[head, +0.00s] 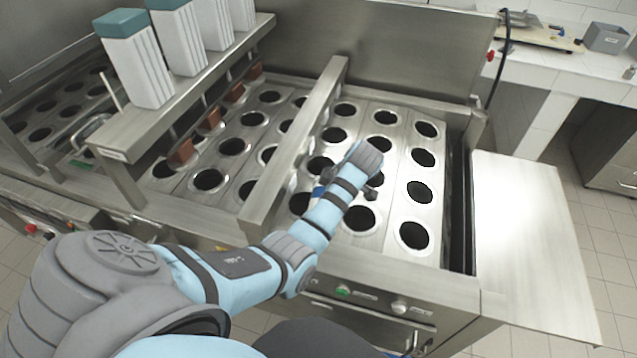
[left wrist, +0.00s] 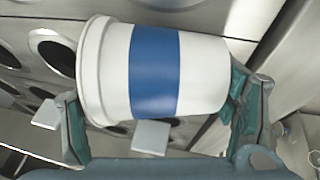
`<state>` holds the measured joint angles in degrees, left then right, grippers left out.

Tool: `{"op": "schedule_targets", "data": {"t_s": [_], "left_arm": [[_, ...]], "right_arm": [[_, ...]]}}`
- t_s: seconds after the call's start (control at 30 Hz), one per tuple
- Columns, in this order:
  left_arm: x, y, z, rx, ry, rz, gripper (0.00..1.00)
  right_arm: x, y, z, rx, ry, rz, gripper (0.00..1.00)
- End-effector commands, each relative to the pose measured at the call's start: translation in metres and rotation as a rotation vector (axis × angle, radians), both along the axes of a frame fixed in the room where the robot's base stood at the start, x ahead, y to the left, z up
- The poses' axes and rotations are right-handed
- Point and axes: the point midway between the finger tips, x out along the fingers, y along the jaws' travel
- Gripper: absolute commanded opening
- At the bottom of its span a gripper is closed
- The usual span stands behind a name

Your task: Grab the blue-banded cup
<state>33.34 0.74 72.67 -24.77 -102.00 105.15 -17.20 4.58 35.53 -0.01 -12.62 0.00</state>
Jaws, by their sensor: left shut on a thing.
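The blue-banded cup (left wrist: 155,70) is white with a wide blue band and a rim at its left end. It lies sideways across the left wrist view. My left gripper (left wrist: 165,98) is shut on it, with one green-grey finger at the rim end and the other at the narrower end. In the head view my left forearm hides most of the gripper and cup; a small blue patch of the cup (head: 318,191) shows beside the arm, over the holed plates. My right gripper is in neither view.
The steel machine has rows of round holes in its plates (head: 400,160). A raised steel bar (head: 297,140) crosses left of my arm. White dispensers with teal lids (head: 137,70) stand at the upper left. A bare steel side table (head: 515,220) is at right.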

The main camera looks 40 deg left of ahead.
Motion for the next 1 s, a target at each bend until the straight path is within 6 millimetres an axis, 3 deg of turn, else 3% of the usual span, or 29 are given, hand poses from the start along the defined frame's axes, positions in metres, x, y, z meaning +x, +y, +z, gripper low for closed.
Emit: {"op": "schedule_targets", "data": {"t_s": [0.3,0.33,0.47,0.83,1.0], "left_arm": [[-0.001,-0.003,-0.001,-0.002,0.003,0.0,0.54],[-0.001,-0.003,-0.002,-0.002,0.003,0.0,0.81],[-0.001,-0.002,-0.001,-0.001,0.002,0.0,1.0],[-0.001,-0.003,0.001,0.0,0.0,0.0,1.0],[-0.001,-0.012,0.018,-0.002,-0.002,-0.002,1.0]], "right_arm": [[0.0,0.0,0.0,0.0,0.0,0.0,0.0],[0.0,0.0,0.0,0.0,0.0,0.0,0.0],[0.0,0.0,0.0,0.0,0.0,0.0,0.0],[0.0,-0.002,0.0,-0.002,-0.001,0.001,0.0],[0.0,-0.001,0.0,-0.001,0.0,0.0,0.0]]}}
